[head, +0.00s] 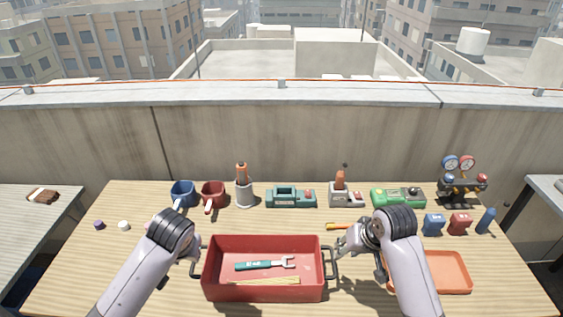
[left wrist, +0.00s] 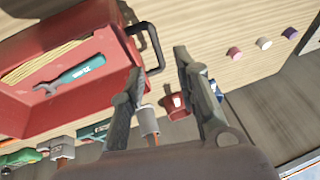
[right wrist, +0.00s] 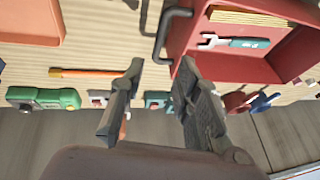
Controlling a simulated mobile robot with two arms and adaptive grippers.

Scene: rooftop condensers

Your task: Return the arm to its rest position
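My right gripper (head: 345,245) is beside the right handle of a red tray (head: 213,284). In the right wrist view its fingers (right wrist: 161,65) are apart with nothing between them, and the tray's black handle (right wrist: 162,40) lies just beyond the tips. My left gripper (head: 190,250) is near the tray's left handle, partly hidden by my forearm. In the left wrist view its fingers (left wrist: 157,63) are apart and empty, close to the other handle (left wrist: 153,45). The tray sits on the wooden table and holds a green-handled wrench (head: 262,265) and a bundle of thin sticks (head: 265,281).
Blue and red mugs (head: 182,193), tool holders (head: 244,193), a teal device (head: 290,197), a green device (head: 397,197) and a gauge set (head: 461,184) line the back. An orange tray (head: 452,272) lies right, beyond my right arm. An orange-handled tool (head: 338,226) lies behind the right gripper.

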